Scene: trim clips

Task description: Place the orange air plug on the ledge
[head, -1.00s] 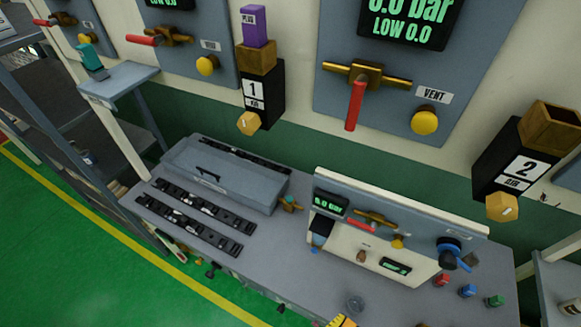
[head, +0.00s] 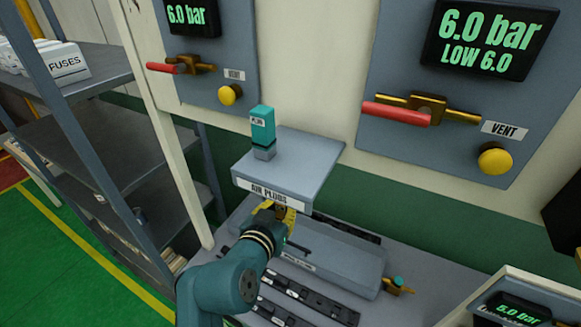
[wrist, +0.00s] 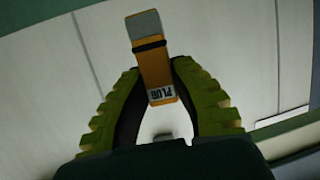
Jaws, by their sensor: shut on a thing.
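The orange air plug (wrist: 153,62) shows in the wrist view with a grey end, a black band and a "PLUG" label. It stands between the yellow-green fingers of my gripper (wrist: 155,100), which is shut on it. In the head view my gripper (head: 282,213) is just below the front edge of the ledge (head: 300,165). The plug cannot be made out clearly there. The ledge is grey, carries an "AIR PLUGS" label and juts from the wall. A teal plug (head: 262,130) stands upright on its left part.
The right side of the ledge top is clear. A wall post (head: 165,120) and shelving (head: 70,150) stand to the left. Below lies a bench with a grey lidded box (head: 345,262) and black strips (head: 300,300). Wall panels with red levers (head: 397,113) are behind.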

